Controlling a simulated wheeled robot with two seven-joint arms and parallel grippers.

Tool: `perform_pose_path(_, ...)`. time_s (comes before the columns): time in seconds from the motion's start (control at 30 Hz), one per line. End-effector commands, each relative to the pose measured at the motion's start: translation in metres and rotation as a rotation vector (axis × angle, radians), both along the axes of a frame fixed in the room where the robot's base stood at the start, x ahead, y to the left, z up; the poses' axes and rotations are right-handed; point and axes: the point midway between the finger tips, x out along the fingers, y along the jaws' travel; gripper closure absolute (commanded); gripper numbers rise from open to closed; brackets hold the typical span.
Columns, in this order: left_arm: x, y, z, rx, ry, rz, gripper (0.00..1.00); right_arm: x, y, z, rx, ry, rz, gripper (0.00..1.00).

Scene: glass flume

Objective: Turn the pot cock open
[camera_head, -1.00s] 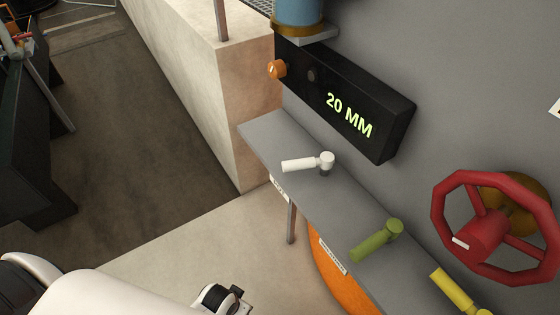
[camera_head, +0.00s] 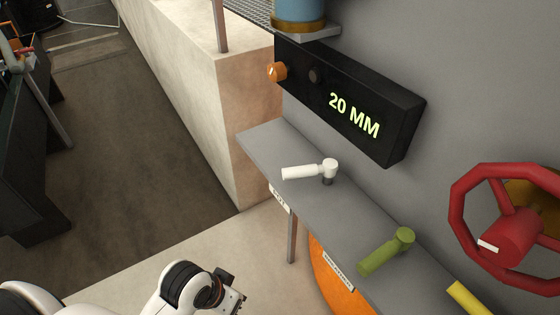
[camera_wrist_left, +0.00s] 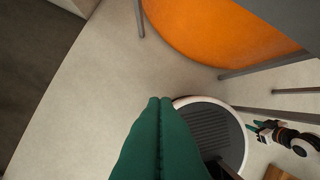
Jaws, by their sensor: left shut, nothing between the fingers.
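Three lever cocks stand on the grey shelf (camera_head: 300,186): a white one (camera_head: 303,172), a green one (camera_head: 385,253) and a yellow one (camera_head: 468,298) cut off by the frame's bottom edge. In the left wrist view my left gripper (camera_wrist_left: 160,101) is shut and empty. My right gripper (camera_wrist_left: 258,127) seems to show small at the right edge there.
A black display box (camera_head: 350,103) reading 20 MM, with an orange knob (camera_head: 277,72), hangs above the shelf. A red handwheel (camera_head: 512,232) is at the right. An orange round body (camera_head: 335,285) lies under the shelf. A pale block (camera_head: 190,75) stands left of the shelf.

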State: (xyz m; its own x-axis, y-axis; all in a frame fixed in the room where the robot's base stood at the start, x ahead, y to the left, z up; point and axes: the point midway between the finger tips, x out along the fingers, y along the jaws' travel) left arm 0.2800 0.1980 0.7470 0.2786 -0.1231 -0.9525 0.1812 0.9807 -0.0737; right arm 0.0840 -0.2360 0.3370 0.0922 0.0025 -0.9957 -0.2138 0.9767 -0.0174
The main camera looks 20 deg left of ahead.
Motion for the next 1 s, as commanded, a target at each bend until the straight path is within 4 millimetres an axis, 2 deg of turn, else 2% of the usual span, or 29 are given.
perform_pose_path(0.27,0.041,-0.006,-0.011,-0.189,0.044,-0.006,1.0,0.0,0.001,0.0,0.001,0.0,-0.001,0.64)
perform_pose_path(0.37,0.063,-0.006,-0.009,-0.289,0.062,-0.001,1.0,0.0,0.002,0.0,0.002,0.0,-0.001,0.64)
perform_pose_path(0.47,0.093,-0.003,0.001,-0.429,0.081,0.012,1.0,0.0,0.002,0.0,0.002,0.0,-0.001,0.64)
perform_pose_path(0.57,0.132,0.004,0.027,-0.622,0.092,0.033,1.0,0.0,0.002,0.0,0.002,0.0,-0.002,0.64)
perform_pose_path(0.73,0.194,0.031,0.104,-0.978,0.072,0.052,1.0,0.0,0.002,0.0,0.002,-0.001,-0.002,0.64)
perform_pose_path(0.9,0.228,0.063,0.178,-1.252,0.03,0.038,1.0,0.0,0.002,0.0,0.002,-0.001,-0.002,0.64)
perform_pose_path(1.0,0.237,0.076,0.205,-1.347,0.012,0.025,1.0,0.0,0.002,0.0,0.002,-0.001,-0.002,0.64)
